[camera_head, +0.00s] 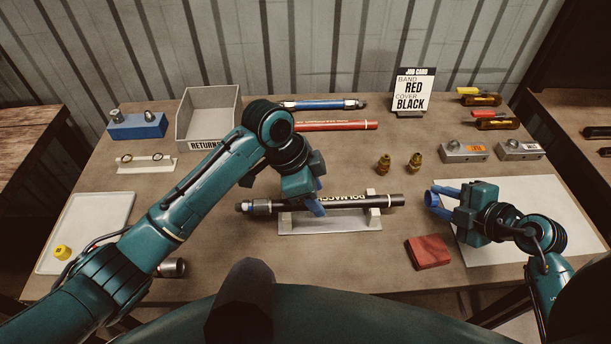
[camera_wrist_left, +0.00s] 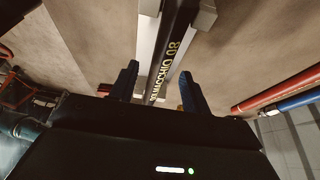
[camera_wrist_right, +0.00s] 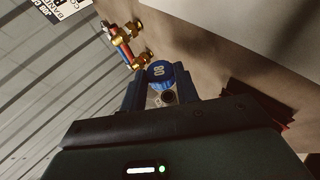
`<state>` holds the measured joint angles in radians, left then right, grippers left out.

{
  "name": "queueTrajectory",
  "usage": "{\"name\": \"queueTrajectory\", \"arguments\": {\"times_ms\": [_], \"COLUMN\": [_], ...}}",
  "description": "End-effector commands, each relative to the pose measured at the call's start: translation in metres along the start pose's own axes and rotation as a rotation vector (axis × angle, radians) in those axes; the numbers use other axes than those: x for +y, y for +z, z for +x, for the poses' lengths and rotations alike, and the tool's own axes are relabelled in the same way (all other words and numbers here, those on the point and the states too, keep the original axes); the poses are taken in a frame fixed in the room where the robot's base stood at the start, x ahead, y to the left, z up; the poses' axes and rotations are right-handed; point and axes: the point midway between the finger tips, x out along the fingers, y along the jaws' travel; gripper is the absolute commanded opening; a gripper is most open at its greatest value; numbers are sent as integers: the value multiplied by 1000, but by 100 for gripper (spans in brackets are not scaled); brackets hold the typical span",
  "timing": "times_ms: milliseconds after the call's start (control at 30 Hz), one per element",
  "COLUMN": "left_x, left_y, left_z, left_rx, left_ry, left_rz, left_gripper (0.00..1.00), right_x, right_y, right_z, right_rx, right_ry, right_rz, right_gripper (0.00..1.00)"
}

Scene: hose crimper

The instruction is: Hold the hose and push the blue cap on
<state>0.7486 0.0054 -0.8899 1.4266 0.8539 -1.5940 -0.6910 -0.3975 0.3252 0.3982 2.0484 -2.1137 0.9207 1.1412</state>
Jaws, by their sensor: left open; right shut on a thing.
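The black hose (camera_head: 345,203) with pale lettering lies level in a light cradle (camera_head: 335,222), a metal fitting on its left end. Its right end is bare. My left gripper (camera_head: 317,198) is open just over the hose's middle; in the left wrist view its fingers (camera_wrist_left: 160,75) stand either side of the hose (camera_wrist_left: 167,55). My right gripper (camera_head: 437,200) is shut on the blue cap (camera_head: 431,199), a short gap right of the hose's bare end. In the right wrist view, the cap (camera_wrist_right: 160,73) shows a marked face between the fingers.
A red block (camera_head: 428,252) lies below the gap, beside a white sheet (camera_head: 525,220). Two brass fittings (camera_head: 384,163) stand behind. A red hose (camera_head: 335,126) and a blue hose (camera_head: 318,104) lie at the back, near a grey returns bin (camera_head: 208,118).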

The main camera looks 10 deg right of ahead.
Motion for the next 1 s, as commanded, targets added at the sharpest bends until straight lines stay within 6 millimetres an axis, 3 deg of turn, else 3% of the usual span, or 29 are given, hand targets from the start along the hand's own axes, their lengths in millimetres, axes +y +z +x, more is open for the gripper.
{"name": "queueTrajectory", "arguments": {"times_ms": [200,500,1000], "left_x": [0,0,0], "left_y": [0,0,0], "left_z": [16,17,17], "left_rx": [1,1,1], "left_ry": [0,0,0], "left_rz": [0,0,0], "left_gripper": [47,46,6], "right_x": [0,0,0], "right_y": [0,0,0], "right_z": [0,0,0], "right_rx": [0,0,0], "right_ry": [0,0,0], "right_rz": [0,0,0], "right_gripper": [10,10,10]}}
